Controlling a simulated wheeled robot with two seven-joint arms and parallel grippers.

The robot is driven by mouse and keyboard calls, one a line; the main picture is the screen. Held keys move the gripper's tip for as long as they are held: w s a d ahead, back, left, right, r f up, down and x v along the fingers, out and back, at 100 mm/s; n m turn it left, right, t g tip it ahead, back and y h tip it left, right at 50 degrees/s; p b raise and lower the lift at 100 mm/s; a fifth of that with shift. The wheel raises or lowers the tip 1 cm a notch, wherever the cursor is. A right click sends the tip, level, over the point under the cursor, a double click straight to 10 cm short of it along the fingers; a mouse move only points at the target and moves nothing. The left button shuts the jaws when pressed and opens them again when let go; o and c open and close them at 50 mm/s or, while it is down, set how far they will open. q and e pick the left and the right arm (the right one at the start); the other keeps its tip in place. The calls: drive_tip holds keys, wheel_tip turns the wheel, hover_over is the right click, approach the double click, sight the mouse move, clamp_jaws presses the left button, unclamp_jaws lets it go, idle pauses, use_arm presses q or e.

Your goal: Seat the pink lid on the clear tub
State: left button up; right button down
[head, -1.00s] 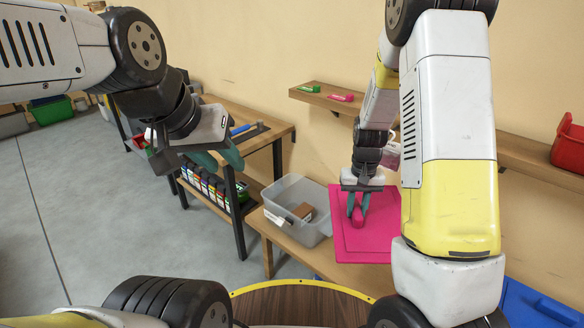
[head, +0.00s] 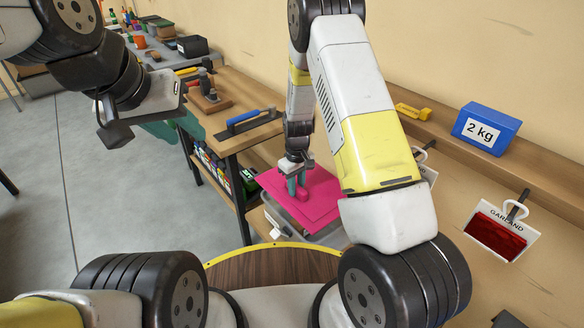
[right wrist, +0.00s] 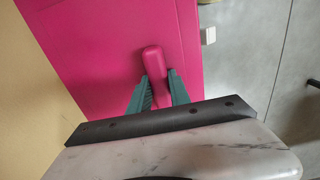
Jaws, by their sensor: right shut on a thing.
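The pink lid (head: 322,205) is a flat sheet with a raised bar handle (head: 303,194). My right gripper (head: 297,185) is shut on that handle, which also shows between its teal fingers in the right wrist view (right wrist: 153,62). The lid lies over the clear tub (head: 336,239) and hides most of it. Parts of the tub's wall show below the lid's near edges. I cannot tell whether the lid touches the rim all round. My left gripper (head: 168,130) is at the upper left, away from both; its jaw opening is unclear.
A wooden bench (head: 222,117) with a blue-handled tool (head: 245,121) stands behind the tub. A wall shelf at right holds a blue "2 kg" box (head: 486,128) and a yellow item (head: 411,111). A red-filled "GARLAND" pouch (head: 497,235) hangs below it. Grey floor is open at left.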

drive_tip(key=shift+f, duration=0.15)
drive_tip(key=shift+f, duration=1.85)
drive_tip(key=shift+f, duration=1.45)
idle(2.7)
drive_tip(key=c, duration=1.1)
unclamp_jaws()
drive_tip(key=shift+r, duration=0.1)
wheel_tip(320, 180, up, 8)
drive_tip(key=shift+f, duration=0.2)
